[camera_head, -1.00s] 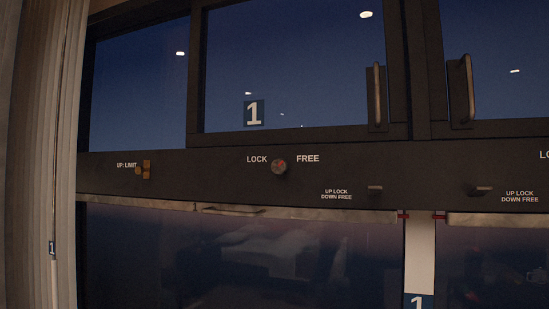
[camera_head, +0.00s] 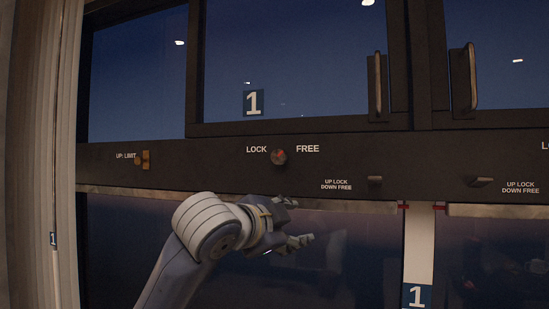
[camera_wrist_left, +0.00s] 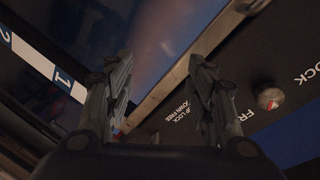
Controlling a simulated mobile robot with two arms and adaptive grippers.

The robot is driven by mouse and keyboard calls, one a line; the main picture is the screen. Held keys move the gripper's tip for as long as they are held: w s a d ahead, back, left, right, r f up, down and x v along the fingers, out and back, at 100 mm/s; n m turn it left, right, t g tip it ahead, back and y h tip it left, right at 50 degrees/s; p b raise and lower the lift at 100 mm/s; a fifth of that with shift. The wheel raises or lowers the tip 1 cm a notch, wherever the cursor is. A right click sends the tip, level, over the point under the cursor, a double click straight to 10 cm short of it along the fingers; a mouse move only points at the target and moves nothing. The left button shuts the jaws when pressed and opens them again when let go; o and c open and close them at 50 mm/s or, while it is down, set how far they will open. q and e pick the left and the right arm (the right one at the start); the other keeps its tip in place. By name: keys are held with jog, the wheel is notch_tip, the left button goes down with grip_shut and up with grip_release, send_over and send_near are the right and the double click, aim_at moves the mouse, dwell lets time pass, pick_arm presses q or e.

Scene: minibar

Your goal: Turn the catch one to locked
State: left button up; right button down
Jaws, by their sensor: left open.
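The catch one is a round dark knob (camera_head: 279,157) with a red mark, between the words LOCK and FREE on the dark panel (camera_head: 220,176). The red mark is on its upper part, toward the FREE side. In the left wrist view the knob (camera_wrist_left: 270,98) shows at the right, beside the word FREE. My left gripper (camera_head: 303,222) is below the knob in the head view, apart from it. Its two fingers are spread with nothing between them, and they also show in the left wrist view (camera_wrist_left: 162,85). My right gripper is not in view.
Small levers (camera_head: 375,180) marked UP LOCK DOWN FREE are at the right. Vertical handles (camera_head: 378,86) stand out from the upper glass doors. A ledge (camera_head: 345,206) runs below the panel.

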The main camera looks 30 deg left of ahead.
pick_arm(q)
jog(key=t+y, duration=0.1)
jog(key=t, duration=0.1)
send_near(277, 157)
jog(key=s, duration=0.2)
jog(key=w+p, duration=0.1)
jog(key=w, duration=0.2)
jog(key=w+p, duration=0.2)
jog(key=w, duration=0.1)
jog(key=w+a+p, duration=0.1)
jog(key=w, duration=0.2)
jog(key=shift+r, duration=0.15)
jog(key=shift+w+p, duration=0.45)
jog(key=shift+w, duration=0.3)
jog(key=shift+c, duration=0.2)
jog(key=c, duration=1)
